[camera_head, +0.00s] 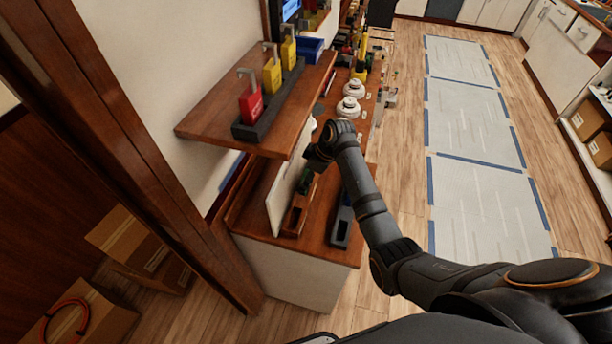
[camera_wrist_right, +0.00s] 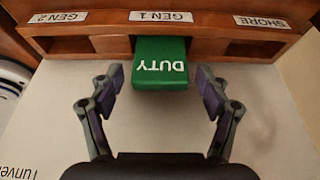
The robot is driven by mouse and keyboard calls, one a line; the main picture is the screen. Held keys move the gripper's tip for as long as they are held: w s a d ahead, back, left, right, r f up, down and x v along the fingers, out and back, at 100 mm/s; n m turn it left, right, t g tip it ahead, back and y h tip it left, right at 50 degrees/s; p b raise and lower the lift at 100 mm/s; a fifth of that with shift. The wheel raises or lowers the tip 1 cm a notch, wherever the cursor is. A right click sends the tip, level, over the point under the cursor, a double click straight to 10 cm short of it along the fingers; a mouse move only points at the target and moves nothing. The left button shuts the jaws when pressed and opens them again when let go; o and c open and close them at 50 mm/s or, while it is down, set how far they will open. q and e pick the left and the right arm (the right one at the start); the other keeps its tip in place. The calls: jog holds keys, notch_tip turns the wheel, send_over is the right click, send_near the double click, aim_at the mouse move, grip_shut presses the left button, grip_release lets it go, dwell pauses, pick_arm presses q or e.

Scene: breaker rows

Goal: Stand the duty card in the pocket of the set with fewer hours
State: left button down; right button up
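The green duty card (camera_wrist_right: 160,68) sits in the middle pocket, labelled GEN 1 (camera_wrist_right: 160,16), of a wooden rack (camera_wrist_right: 105,43). Its lettered end sticks out towards my right gripper (camera_wrist_right: 158,82). The gripper's two fingers are open, one on each side of the card, with a gap on both sides. The GEN 2 label (camera_wrist_right: 57,17) is to the left and the SHORE label (camera_wrist_right: 262,22) to the right. In the head view my right gripper (camera_head: 318,158) is over the rack (camera_head: 298,208) on the counter and partly hides it. No hour readings are legible. My left gripper is not in view.
A pale upright panel (camera_head: 280,190) stands beside the rack. A dark slotted tray (camera_head: 342,222) lies to its right. A shelf (camera_head: 205,118) with red and yellow padlocks (camera_head: 251,103) overhangs the counter. White round devices (camera_head: 349,107) stand farther back.

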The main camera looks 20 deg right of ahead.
jog(key=b+v, duration=0.1)
jog(key=v, duration=1.1)
jog(key=shift+r+b, duration=0.2)
jog(key=shift+b, duration=0.2)
